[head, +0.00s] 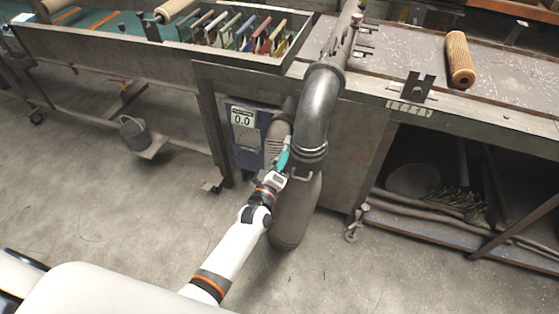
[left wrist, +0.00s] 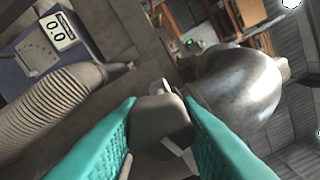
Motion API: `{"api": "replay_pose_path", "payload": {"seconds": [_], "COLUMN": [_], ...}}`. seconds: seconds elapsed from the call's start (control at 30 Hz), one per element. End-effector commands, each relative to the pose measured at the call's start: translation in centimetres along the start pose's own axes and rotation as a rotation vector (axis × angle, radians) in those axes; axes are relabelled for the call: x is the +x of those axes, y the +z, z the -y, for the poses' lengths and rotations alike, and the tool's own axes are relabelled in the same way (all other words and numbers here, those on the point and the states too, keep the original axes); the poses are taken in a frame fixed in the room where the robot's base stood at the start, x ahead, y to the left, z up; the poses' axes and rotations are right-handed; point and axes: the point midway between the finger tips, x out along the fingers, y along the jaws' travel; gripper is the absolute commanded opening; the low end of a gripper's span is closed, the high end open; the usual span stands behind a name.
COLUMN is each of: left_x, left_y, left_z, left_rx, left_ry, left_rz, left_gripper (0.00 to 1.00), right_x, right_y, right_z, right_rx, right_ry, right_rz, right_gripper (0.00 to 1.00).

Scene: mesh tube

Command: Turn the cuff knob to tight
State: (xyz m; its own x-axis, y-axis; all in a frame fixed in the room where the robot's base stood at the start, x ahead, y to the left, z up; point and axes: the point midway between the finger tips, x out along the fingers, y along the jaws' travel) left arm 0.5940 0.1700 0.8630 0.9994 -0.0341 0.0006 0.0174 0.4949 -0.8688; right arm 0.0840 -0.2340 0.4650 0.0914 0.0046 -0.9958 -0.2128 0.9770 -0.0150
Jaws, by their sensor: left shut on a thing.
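My left gripper (head: 283,160) reaches the lower end of the curved metal pipe (head: 320,105), beside the cuff (head: 311,153) where the pipe meets the grey bag (head: 300,208). In the left wrist view its teal fingers (left wrist: 160,130) are shut on a dark grey block-like knob (left wrist: 160,116), with one finger on each side. A small pale mark shows near the knob's lower right. The fingers hide the knob's sides, and I cannot read its setting. My right gripper is in neither view.
A blue box with a display reading 0.0 (head: 243,118) stands left of the pipe, with a ribbed hose (left wrist: 45,103) close by. The bench (head: 365,130) is behind. A watering can (head: 133,134) stands left.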

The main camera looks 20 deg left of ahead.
Motion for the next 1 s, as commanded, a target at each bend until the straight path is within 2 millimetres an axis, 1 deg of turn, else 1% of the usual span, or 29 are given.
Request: {"api": "replay_pose_path", "payload": {"seconds": [0.53,1.0], "left_x": [-0.06,-0.07], "left_y": [-0.10,-0.02], "left_z": [-0.19,-0.34], "left_rx": [0.520,0.965], "left_ry": [0.002,0.002], "left_rz": [-0.004,-0.003], "left_gripper": [0.07,0.07], "right_x": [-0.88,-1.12], "right_y": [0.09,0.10], "right_z": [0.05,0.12], "right_rx": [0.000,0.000], "right_ry": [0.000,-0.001], "right_rz": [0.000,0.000], "right_gripper": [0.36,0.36]}}
